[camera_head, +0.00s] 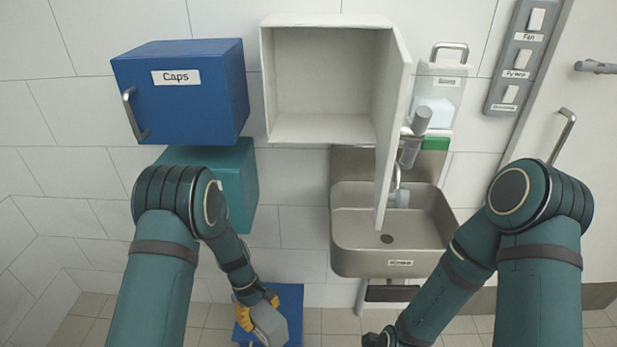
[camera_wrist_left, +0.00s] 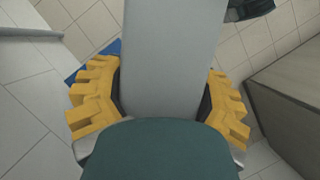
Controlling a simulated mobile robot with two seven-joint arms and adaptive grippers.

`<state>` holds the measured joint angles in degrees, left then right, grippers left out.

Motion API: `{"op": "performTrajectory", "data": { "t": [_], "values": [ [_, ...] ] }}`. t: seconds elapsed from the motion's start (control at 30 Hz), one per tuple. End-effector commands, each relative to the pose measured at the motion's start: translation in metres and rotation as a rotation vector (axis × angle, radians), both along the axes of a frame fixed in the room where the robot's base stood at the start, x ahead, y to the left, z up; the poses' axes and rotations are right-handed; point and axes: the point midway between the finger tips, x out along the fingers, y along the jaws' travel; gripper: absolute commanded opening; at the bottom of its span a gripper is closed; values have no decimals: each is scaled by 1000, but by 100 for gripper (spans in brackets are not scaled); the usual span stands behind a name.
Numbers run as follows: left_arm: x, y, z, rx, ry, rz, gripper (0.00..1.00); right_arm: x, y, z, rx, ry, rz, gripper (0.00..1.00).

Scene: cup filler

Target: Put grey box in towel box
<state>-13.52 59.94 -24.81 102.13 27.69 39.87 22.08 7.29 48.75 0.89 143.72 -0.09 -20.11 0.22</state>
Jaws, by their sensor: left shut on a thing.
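My left gripper (camera_head: 256,301) is low in the head view, with yellow fingers shut on a grey box (camera_head: 270,325). The grey box also fills the middle of the left wrist view (camera_wrist_left: 172,60), between the two yellow finger pads (camera_wrist_left: 160,100). It is held above or in front of a blue box (camera_head: 291,301) near the floor; I cannot tell whether they touch. No box labelled as the towel box can be read. My right gripper (camera_head: 380,339) is dark, at the bottom edge of the head view and partly cut off; its jaw state is unclear.
A blue "Caps" box (camera_head: 215,95) and a teal box (camera_head: 240,180) hang on the tiled wall. A white cabinet (camera_head: 325,135) stands empty with its door (camera_head: 393,120) swung open towards me. A metal sink (camera_head: 345,240) and a dispenser (camera_head: 440,90) are to the right.

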Motion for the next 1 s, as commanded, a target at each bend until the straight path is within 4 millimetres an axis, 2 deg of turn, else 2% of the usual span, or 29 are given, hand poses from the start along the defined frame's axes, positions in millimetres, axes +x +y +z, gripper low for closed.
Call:
{"op": "performTrajectory", "data": {
  "t": [0.03, 0.2, 0.3, 0.43, 0.6, 0.87, 0.93, 1.0],
  "values": [
    [-3, 2, 19, -3, -6, -91, 22, 0, 0, 0, 0, 0, 0, 47],
    [-23, 18, 69, -2, -5, -409, 22, 0, 0, 0, 0, 0, 0, 47],
    [-32, 30, 93, -1, -4, -568, 22, 0, 0, 0, 0, 0, 0, 47],
    [-39, 44, 115, 1, -2, -714, 22, 0, 0, 0, 0, 0, 0, 47],
    [-43, 53, 128, 2, 0, -800, 22, 0, 0, 0, 0, 0, 0, 47],
    [-44, 54, 129, 0, 0, -808, 22, 0, 0, 0, 0, 0, 0, 47],
    [-44, 54, 125, 0, 3, -809, 22, 0, 0, 0, 0, 0, 0, 47],
    [-46, 54, 113, 0, 6, -808, 22, 0, 0, 0, 0, 0, 0, 47]
  ]
}}
